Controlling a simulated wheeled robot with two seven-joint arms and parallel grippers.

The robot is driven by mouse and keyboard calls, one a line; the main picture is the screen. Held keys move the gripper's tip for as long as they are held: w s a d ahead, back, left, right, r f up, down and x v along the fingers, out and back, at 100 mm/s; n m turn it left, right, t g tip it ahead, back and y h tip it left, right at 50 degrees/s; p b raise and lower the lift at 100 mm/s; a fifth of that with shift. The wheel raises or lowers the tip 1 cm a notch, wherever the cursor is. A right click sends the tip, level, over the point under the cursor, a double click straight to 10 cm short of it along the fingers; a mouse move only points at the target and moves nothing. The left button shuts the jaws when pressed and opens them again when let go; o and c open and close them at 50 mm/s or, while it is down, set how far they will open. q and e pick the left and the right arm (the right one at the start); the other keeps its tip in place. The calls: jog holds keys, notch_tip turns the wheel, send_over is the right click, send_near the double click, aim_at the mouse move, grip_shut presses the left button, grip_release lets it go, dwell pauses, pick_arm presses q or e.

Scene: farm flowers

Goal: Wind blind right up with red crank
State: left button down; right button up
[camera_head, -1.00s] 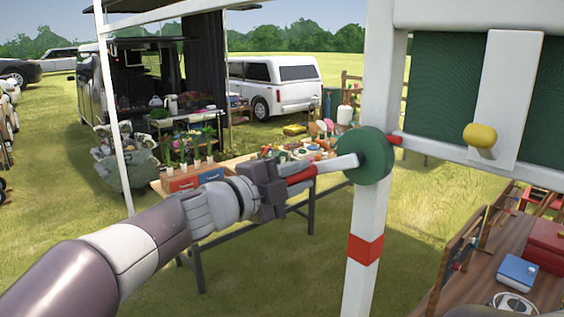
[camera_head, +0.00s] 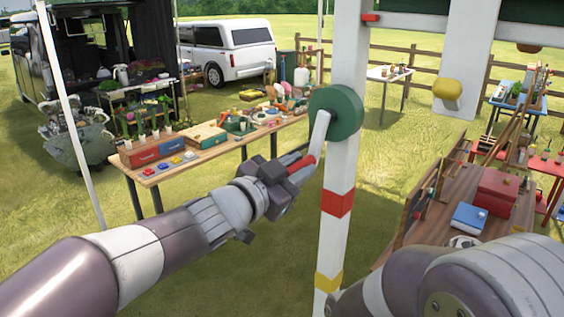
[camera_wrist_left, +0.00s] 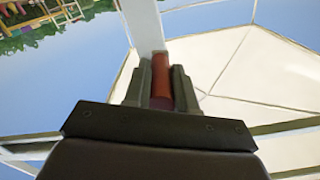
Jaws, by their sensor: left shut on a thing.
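The red crank has a red handle (camera_head: 301,168) and a white arm (camera_head: 318,132) that hangs down and slightly left from a green drum (camera_head: 345,112) on the white post. My left gripper (camera_head: 292,175) is shut on the red handle. In the left wrist view the handle (camera_wrist_left: 162,72) lies between both fingers (camera_wrist_left: 161,88), with the white crank arm beyond it. The green blind (camera_head: 400,6) shows only as a strip at the top edge, above its white bottom bar (camera_head: 425,22) with a red end; its upper part is out of view. My right gripper is out of view.
The white post (camera_head: 332,235) carries a red band and a yellow band. A yellow knob (camera_head: 448,90) sits on a white board right of it. A table (camera_head: 195,150) with goods stands behind my left arm. A brown table (camera_head: 440,210) is at right, near my right arm.

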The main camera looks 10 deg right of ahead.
pick_arm(q)
jog(key=shift+s+d+f+n, duration=0.25)
jog(key=shift+s+n, duration=0.1)
jog(key=shift+n, duration=0.15)
jog(key=shift+s+d, duration=0.1)
jog(key=shift+s+d, duration=0.15)
jog(key=shift+s, duration=0.05)
jog(key=c, duration=0.9)
grip_release()
jog(key=shift+r, duration=0.1)
jog(key=shift+s+d, duration=0.1)
jog(key=shift+s, duration=0.05)
